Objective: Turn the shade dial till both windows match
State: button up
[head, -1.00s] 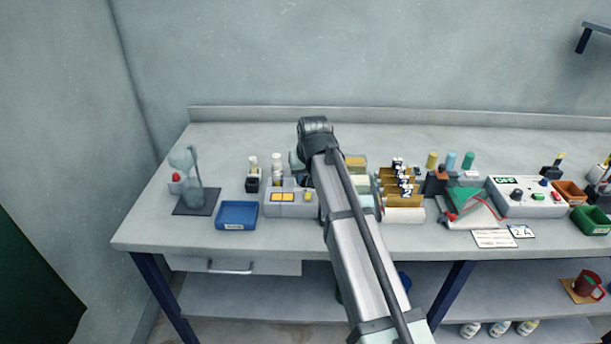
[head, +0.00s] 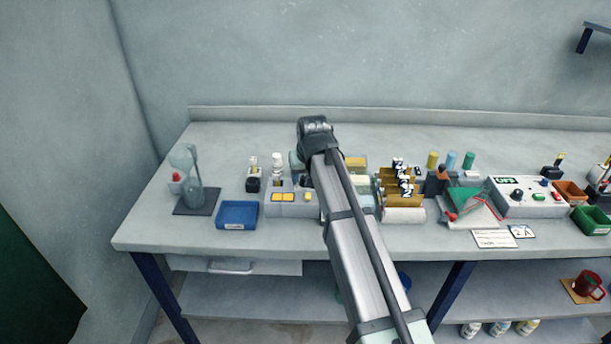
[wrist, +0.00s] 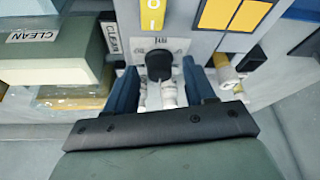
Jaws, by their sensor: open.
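The shade box (head: 280,210) stands on the bench left of my arm in the head view. Its two windows, left (head: 276,197) and right (head: 290,197), are both yellow and side by side. In the wrist view the left window (wrist: 217,13) and right window (wrist: 250,14) look close in shade; I cannot tell if they match exactly. The black dial (wrist: 158,64) sits on a pale marked plate below a yellow strip. My gripper (wrist: 160,75) is open, its blue fingers on either side of the dial. Contact with it is unclear. My arm hides the dial in the head view.
A blue tray (head: 237,215) and a glass apparatus (head: 192,182) stand left of the box. Yellow card holders (head: 402,192) stand right of my arm. The bench's back strip is clear.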

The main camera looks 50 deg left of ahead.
jog(key=v, duration=1.3)
jog(key=shift+r, duration=0.45)
